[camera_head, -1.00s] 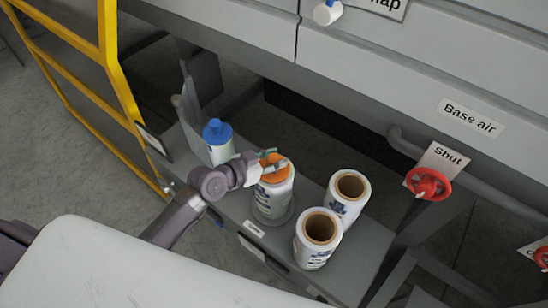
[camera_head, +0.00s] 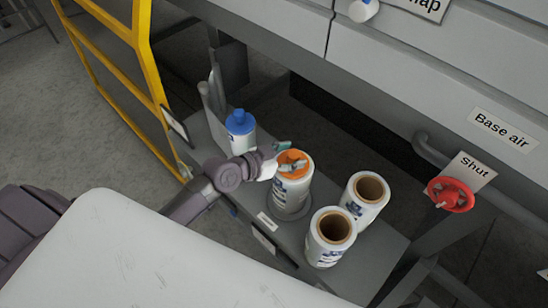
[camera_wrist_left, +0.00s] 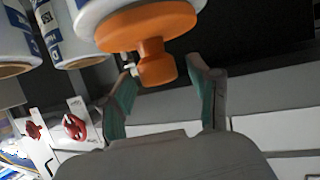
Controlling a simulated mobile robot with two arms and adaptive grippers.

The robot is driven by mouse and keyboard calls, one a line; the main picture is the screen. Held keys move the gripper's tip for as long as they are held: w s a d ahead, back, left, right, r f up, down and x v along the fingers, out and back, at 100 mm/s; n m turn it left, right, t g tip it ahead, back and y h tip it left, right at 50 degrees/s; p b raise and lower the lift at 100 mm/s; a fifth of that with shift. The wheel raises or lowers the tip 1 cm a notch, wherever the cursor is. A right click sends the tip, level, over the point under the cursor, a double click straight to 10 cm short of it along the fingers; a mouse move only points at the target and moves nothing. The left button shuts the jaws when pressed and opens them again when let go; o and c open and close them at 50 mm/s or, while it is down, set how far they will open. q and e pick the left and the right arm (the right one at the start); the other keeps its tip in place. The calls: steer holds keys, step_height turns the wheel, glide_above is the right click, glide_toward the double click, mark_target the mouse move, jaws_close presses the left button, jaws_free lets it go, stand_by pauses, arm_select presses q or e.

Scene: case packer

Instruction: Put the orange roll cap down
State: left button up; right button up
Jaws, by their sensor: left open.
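The orange roll cap (camera_head: 293,160) sits on the top end of a white film roll (camera_head: 291,192) that stands upright on a round base on the grey shelf. In the left wrist view the orange cap (camera_wrist_left: 146,35) shows its wide flange against the roll and its narrower knob pointing toward the gripper. My left gripper (camera_head: 286,157) is at the cap in the head view. In the left wrist view its fingers (camera_wrist_left: 163,85) are spread apart, with the knob between or just beyond their tips; contact is not visible. My right gripper is not in view.
Two white rolls with open brown cores (camera_head: 369,188) (camera_head: 331,237) stand to the right on the shelf (camera_head: 262,217). A blue-capped bottle (camera_head: 240,131) stands to the left. A red valve wheel (camera_head: 450,195) and a yellow guard frame (camera_head: 147,60) are nearby.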

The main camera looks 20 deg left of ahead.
arm_select(q)
steer(key=b+v, duration=0.2)
steer(key=v, duration=0.8)
steer(key=s+a+f+n+g+y, duration=0.1)
steer(key=s+a+f+n+y, duration=0.15)
steer(key=f, duration=0.75)
steer(key=s+a+f+n+g+y, duration=0.15)
steer(key=a+f, duration=0.25)
steer(key=f, duration=0.6)
steer(key=s+a+f+n+g+y, duration=0.1)
steer(key=s+a+f+y, duration=0.2)
steer(key=f, duration=0.8)
steer(key=s+d+f+g, duration=0.3)
steer(key=s+f, duration=0.6)
steer(key=s, duration=0.4)
steer(key=s+d+f+g, duration=0.3)
steer(key=s+f, duration=0.7)
steer(key=s, duration=0.4)
steer(key=shift+s+d+m+g, duration=0.35)
steer(key=shift+m, duration=0.05)
